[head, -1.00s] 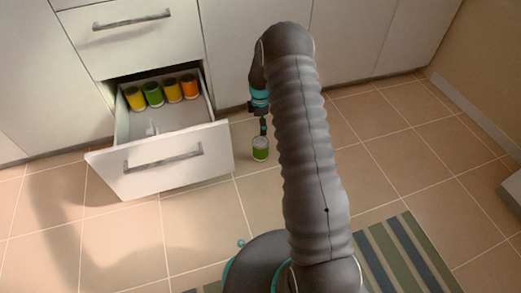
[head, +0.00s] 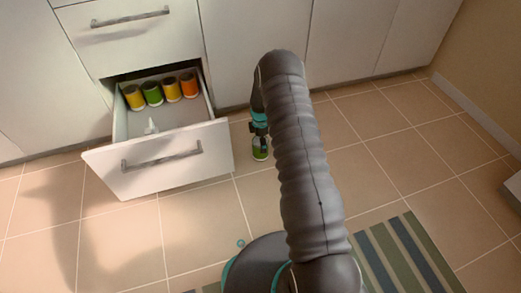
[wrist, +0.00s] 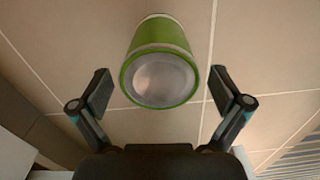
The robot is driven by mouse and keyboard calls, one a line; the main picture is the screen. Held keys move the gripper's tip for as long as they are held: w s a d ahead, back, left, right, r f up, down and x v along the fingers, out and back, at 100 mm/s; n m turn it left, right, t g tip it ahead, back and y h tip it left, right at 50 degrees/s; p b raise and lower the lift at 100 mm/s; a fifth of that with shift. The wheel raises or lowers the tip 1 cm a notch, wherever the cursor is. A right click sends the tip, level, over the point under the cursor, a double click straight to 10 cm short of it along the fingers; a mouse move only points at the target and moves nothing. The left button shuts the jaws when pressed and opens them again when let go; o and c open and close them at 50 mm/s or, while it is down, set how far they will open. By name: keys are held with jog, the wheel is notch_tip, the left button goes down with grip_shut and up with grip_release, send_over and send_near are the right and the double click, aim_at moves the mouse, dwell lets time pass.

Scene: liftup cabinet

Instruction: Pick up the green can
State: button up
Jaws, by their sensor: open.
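A green can (head: 260,153) with a pale band stands upright on the tiled floor, to the right of the open drawer. In the wrist view the green can (wrist: 160,72) shows its silver top close by, centred between the finger pads and a little beyond them. My gripper (wrist: 160,94) is open, with one finger on each side of the can and visible gaps to both. In the head view my gripper (head: 260,140) is just above the can and hides part of it. Another green can (head: 152,93) stands in the drawer.
The open drawer (head: 160,160) juts out left of my gripper and holds yellow (head: 134,97) and orange (head: 189,85) cans and a small white object (head: 151,127). Cabinet fronts (head: 252,55) stand behind.

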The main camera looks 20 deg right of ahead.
jog(key=shift+f, duration=0.25)
jog(key=c, duration=1.6)
jog(key=shift+r, duration=0.1)
notch_tip(320, 180, up, 5)
jog(key=shift+f+p, duration=0.15)
jog(key=shift+p, duration=0.3)
jog(key=s+d+r+p, duration=0.1)
jog(key=s+d+r, duration=0.5)
jog(key=d, duration=0.3)
jog(key=shift+s+r, duration=0.15)
jog(key=shift+s, duration=0.45)
